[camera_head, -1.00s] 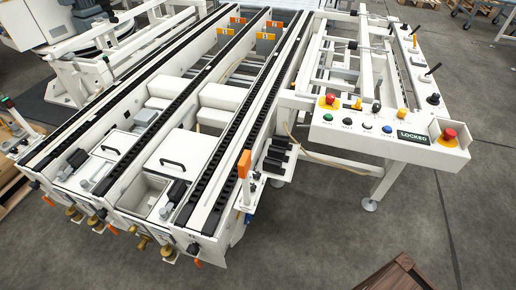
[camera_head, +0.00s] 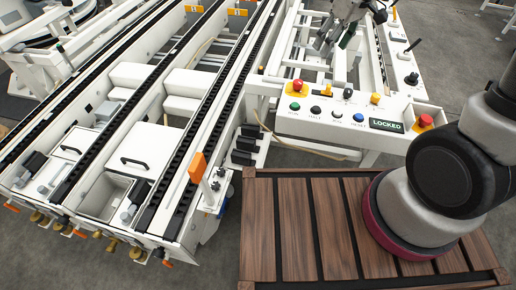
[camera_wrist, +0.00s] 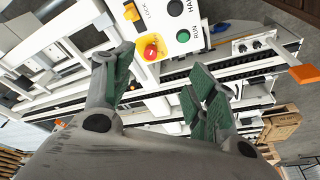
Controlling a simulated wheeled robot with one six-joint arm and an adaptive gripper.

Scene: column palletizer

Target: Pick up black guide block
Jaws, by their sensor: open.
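Small black guide blocks lie in a row on a white bracket (camera_head: 262,152) at the right side of the conveyor in the head view; one black guide block (camera_head: 246,144) is in the middle of the row. Which one is meant cannot be told. My gripper (camera_head: 335,38) is at the top of the head view, over the frame behind the control panel, apart from the blocks. In the wrist view my gripper (camera_wrist: 160,88) is open, with green pads and nothing between them. I cannot make out the guide blocks clearly in the wrist view.
The control panel (camera_head: 310,122) carries buttons, red emergency stops and a LOCKED display (camera_head: 386,125). An orange upright marker (camera_head: 197,167) stands left of the bracket. A brown slatted wooden top (camera_head: 295,215) fills the lower right. Black conveyor rails (camera_head: 215,90) run along the left.

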